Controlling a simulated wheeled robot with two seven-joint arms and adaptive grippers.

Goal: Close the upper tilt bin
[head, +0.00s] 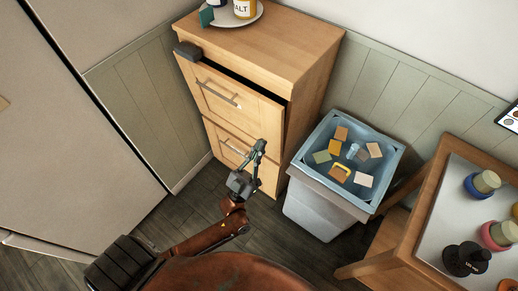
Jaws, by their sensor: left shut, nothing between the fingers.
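The upper tilt bin (231,107) is the top front of a wooden cabinet (262,37) and has a bar handle (217,94). Its top edge leans out from the cabinet, leaving a dark gap, so it stands partly open. The lower tilt bin (215,132) below it looks shut; its handle is partly in view. My left gripper (258,148) is shut and empty, in front of the lower part of the cabinet in the picture, below and right of the upper bin's handle. I cannot tell whether it touches the front. My right gripper is not in view.
A dark grey block (188,51) is at the upper bin's top left corner. A plate (226,19) with jars stands on the cabinet. A blue-lined tub (333,185) with several blocks stands right of it. A wooden table (420,205) is farther right. Floor (185,212) is clear at left.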

